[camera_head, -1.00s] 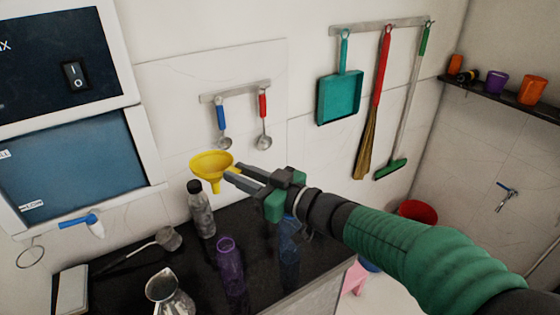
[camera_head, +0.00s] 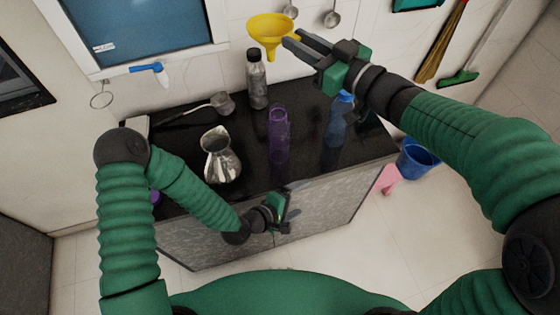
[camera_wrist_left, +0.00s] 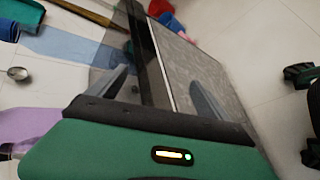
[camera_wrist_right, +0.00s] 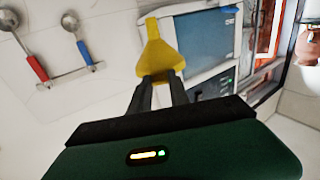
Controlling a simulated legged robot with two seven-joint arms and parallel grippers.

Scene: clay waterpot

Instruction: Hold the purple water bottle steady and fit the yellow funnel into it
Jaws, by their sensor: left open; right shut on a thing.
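The purple water bottle (camera_head: 278,136) stands upright on the black counter, with its top open. Part of it shows at the left edge of the left wrist view (camera_wrist_left: 28,132). The yellow funnel (camera_head: 269,32) is in the air above the back of the counter, spout down. My right gripper (camera_head: 292,38) is shut on the funnel's rim; the right wrist view shows the funnel (camera_wrist_right: 158,52) between its fingertips. My left gripper (camera_head: 290,206) is open and empty, low in front of the counter's front edge and apart from the purple bottle.
On the black counter (camera_head: 305,95), a dark-capped clear bottle (camera_head: 257,82) stands behind the purple one, a blue bottle (camera_head: 337,118) to its right and a metal pitcher (camera_head: 220,155) to its left. A ladle (camera_head: 222,103) lies further back. A blue bucket (camera_head: 416,160) is on the floor.

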